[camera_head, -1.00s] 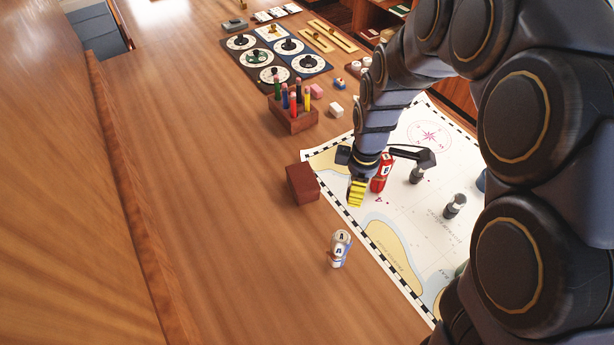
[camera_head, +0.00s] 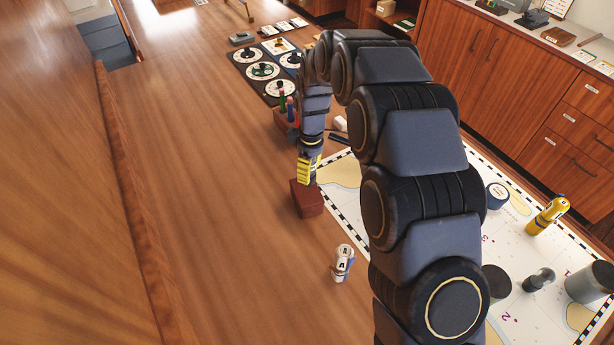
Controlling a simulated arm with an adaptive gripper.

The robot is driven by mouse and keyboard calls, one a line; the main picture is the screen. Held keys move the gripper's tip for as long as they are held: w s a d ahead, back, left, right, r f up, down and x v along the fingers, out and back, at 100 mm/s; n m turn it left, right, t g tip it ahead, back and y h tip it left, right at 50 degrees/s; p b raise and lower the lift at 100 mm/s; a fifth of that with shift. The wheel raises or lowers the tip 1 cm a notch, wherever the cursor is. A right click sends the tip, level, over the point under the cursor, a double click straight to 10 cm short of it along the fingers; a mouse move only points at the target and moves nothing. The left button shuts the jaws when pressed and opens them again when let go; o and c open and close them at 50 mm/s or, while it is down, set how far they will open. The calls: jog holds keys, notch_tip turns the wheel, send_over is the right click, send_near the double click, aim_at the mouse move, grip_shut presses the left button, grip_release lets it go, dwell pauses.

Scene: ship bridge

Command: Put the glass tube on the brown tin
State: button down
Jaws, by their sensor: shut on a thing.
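My gripper (camera_head: 309,178) points down, its yellow-striped fingers right at the top of a red-brown block-shaped box (camera_head: 309,203), which looks like the brown tin. I cannot tell whether they touch. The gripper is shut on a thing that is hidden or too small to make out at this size. I cannot tell whether that thing is the glass tube. No clear glass tube shows elsewhere in the view.
The chart (camera_head: 510,245) at right bears a yellow bottle (camera_head: 547,214), a blue-rimmed jar (camera_head: 497,196) and grey cylinders (camera_head: 590,283). A pen holder (camera_head: 285,123) stands behind my gripper. The left tabletop is clear.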

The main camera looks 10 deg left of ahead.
jog(key=shift+w+a+f, duration=0.25)
jog(key=shift+w+f, duration=0.3)
jog(key=shift+f, duration=0.25)
jog(key=shift+w+a+f, duration=0.25)
jog(key=shift+w+f, duration=0.3)
jog(key=shift+f, duration=0.2)
notch_tip(320, 180, down, 3)
jog(key=shift+f, duration=0.1)
jog(key=c, duration=0.8)
grip_release()
notch_tip(320, 180, up, 12)
jog(key=shift+d+r, duration=0.15)
jog(key=shift+r, duration=0.05)
